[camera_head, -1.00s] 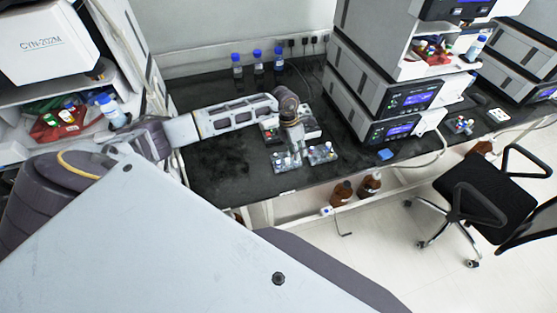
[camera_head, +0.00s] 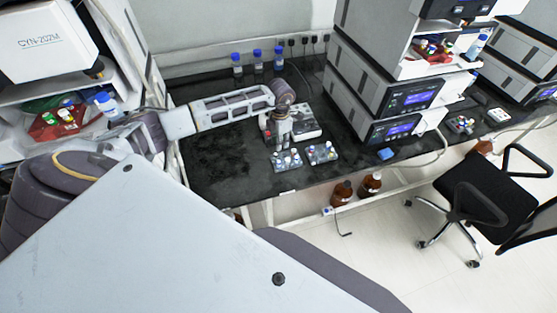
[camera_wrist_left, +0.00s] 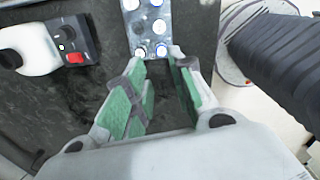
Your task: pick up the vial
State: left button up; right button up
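Vials with white and blue caps stand in a grey rack (camera_head: 287,168) near the front of the black bench. A second rack (camera_head: 322,161) with capped vials stands just right of it. I cannot tell which vial is meant. My left gripper (camera_head: 284,147) is above the bench, just behind the first rack, and hides part of its back edge. In the left wrist view, the gripper (camera_wrist_left: 157,62) is open, with green pads apart and bare dark bench between them. A rack (camera_wrist_left: 131,22) with several capped vials lies just beyond its fingertips. My right gripper is not in view.
A white device (camera_head: 306,122) stands behind the gripper. Grey stacked instruments (camera_head: 382,95) rise to the right. The bench left of the racks is clear.

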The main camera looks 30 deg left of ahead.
pick_arm(q)
jog(key=b, duration=0.4)
send_over(278, 162)
jog(key=shift+w+d+f, duration=0.1)
jog(key=shift+w+f, duration=0.05)
jog(key=shift+f, duration=1.1)
jog(key=shift+w+f, duration=0.15)
jog(key=shift+f, duration=1.05)
jog(key=shift+w+d+f, duration=0.1)
jog(key=shift+w+f, duration=0.05)
jog(key=shift+f, duration=1.1)
jog(key=shift+s+a+f+b, duration=0.15)
jog(key=shift+f+b, duration=0.15)
jog(key=shift+f, duration=0.45)
jog(key=shift+s+f+b, duration=0.15)
jog(key=shift+f+b, duration=0.15)
jog(key=shift+f, duration=0.45)
jog(key=shift+f+b, duration=0.6)
jog(key=shift+f, duration=0.5)
jog(key=c, duration=0.5)
